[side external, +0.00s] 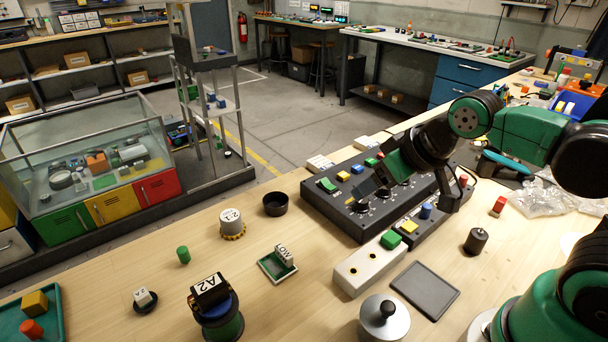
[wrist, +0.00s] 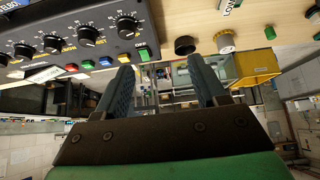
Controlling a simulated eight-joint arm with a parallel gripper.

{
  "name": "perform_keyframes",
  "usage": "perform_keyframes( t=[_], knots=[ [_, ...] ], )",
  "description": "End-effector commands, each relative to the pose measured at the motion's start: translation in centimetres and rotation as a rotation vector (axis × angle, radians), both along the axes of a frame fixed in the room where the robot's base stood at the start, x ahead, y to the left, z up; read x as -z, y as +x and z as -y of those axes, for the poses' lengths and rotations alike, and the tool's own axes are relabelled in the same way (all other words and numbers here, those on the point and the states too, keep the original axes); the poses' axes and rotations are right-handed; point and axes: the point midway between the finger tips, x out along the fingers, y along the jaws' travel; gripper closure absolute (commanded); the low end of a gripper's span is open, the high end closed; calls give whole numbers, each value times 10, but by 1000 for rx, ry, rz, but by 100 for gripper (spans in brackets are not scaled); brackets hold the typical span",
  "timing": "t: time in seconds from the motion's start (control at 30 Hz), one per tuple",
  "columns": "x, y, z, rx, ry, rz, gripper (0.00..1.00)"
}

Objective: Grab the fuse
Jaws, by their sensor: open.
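A small white block marked 2A (side external: 143,297) sits in a round black base on the bench at the front left; it may be the fuse, but I cannot tell for sure. My gripper (side external: 369,188) is above the dark control panel (side external: 345,218), well to the right of and apart from that block. In the wrist view, the two grey-blue fingers of my gripper (wrist: 163,82) are spread with nothing held between them. The 2A block cannot be made out in the wrist view.
A black bowl (side external: 275,204), a white knob with a yellow rim (side external: 232,224), a green cylinder (side external: 183,255), a small labelled block on a green base (side external: 279,264) and the A2 part (side external: 215,308) stand left of the panel. A lidded metal pot (side external: 385,318) stands at the front.

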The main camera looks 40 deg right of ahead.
Motion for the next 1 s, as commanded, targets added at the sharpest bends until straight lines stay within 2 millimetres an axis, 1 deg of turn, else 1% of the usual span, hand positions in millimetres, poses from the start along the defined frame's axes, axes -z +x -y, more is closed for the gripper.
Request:
perform_keyframes(
  t=[0.07,0.17,0.27,0.3,0.37,0.4,0.47,0.5,0.57,0.6,0.67,0.7,0.77,0.8,0.9,1.0],
  knots=[
    [-3,6,-3,-56,-45,2,36],
    [-9,22,-13,-218,-183,9,36],
    [-16,49,-31,-467,-403,24,36],
    [-18,60,-41,-577,-502,31,36],
    [-19,77,-57,-739,-652,44,36],
    [-20,88,-70,-843,-755,52,36],
    [-18,104,-90,-999,-909,67,36],
    [-17,113,-106,-1100,-1014,79,36],
    [-13,125,-130,-1245,-1174,95,36],
    [-9,132,-148,-1340,-1284,107,36],
    [-2,140,-176,-1475,-1454,124,36],
    [3,144,-195,-1559,-1570,133,36],
    [12,146,-223,-1675,-1745,148,36],
    [19,146,-241,-1742,-1859,156,36],
    [34,142,-281,-1869,-2122,169,36],
    [47,134,-308,-1942,-2325,171,36]
  ],
)
